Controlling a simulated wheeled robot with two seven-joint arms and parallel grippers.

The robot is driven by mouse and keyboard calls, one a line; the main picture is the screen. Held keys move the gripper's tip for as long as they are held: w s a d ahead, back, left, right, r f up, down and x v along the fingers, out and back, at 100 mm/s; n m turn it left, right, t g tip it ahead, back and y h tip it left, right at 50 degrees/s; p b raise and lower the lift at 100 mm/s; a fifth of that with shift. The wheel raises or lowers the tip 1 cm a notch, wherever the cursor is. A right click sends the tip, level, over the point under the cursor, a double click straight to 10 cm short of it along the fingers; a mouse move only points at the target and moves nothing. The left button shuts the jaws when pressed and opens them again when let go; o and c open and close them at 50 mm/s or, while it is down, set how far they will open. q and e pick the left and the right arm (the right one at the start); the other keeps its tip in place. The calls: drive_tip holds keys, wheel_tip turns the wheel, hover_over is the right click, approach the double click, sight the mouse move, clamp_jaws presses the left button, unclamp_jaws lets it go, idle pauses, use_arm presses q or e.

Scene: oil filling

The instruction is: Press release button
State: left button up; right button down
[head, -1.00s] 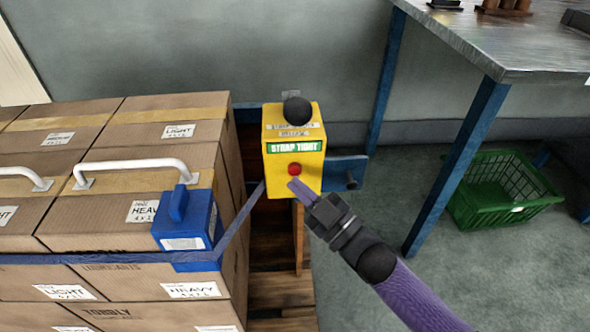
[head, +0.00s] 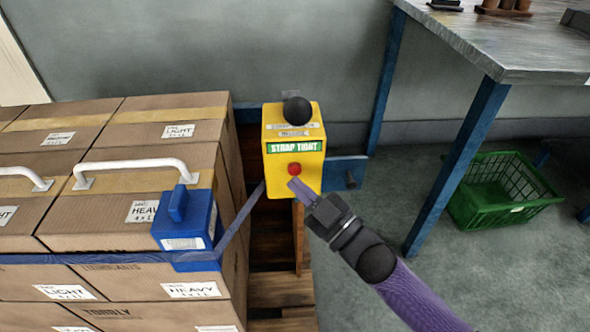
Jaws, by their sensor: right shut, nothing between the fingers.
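The yellow box (head: 308,152) stands right of the stacked cartons, with a black ball knob (head: 297,111) on top and a green label reading "STRAP TIGHT". The red release button (head: 294,169) is on its front face, below the label. My right gripper (head: 293,184) is shut and empty. Its fingertips are just below the button; I cannot tell whether they touch it or the box face. My left gripper is not in view.
Cartons (head: 130,222) with white handles stand at left, crossed by a blue strap (head: 100,259) with a blue buckle block (head: 184,222). A grey-topped table (head: 500,45) with blue legs stands at right. A green crate (head: 505,190) is on the floor beneath.

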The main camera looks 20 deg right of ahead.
drive_tip(key=shift+w, duration=0.15)
drive_tip(key=shift+w+d, duration=0.1)
drive_tip(key=shift+w, duration=0.15)
use_arm(q)
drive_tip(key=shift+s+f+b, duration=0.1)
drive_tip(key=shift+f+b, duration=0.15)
drive_tip(key=shift+b, duration=0.05)
use_arm(e)
drive_tip(key=shift+w+d, duration=0.15)
drive_tip(key=shift+w, duration=0.4)
idle(0.6)
use_arm(q)
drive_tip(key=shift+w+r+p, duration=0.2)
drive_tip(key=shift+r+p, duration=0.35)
drive_tip(key=shift+p, duration=0.1)
use_arm(e)
drive_tip(key=shift+s+a, duration=0.25)
drive_tip(key=shift+s, duration=0.7)
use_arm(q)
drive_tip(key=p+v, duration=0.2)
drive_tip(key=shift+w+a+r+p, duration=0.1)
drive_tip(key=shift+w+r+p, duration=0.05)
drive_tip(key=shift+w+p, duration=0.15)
use_arm(e)
drive_tip(key=s, duration=0.2)
drive_tip(key=s+a, duration=0.1)
drive_tip(key=s, duration=0.1)
drive_tip(key=shift+s+a, duration=0.2)
drive_tip(key=shift+s, duration=0.2)
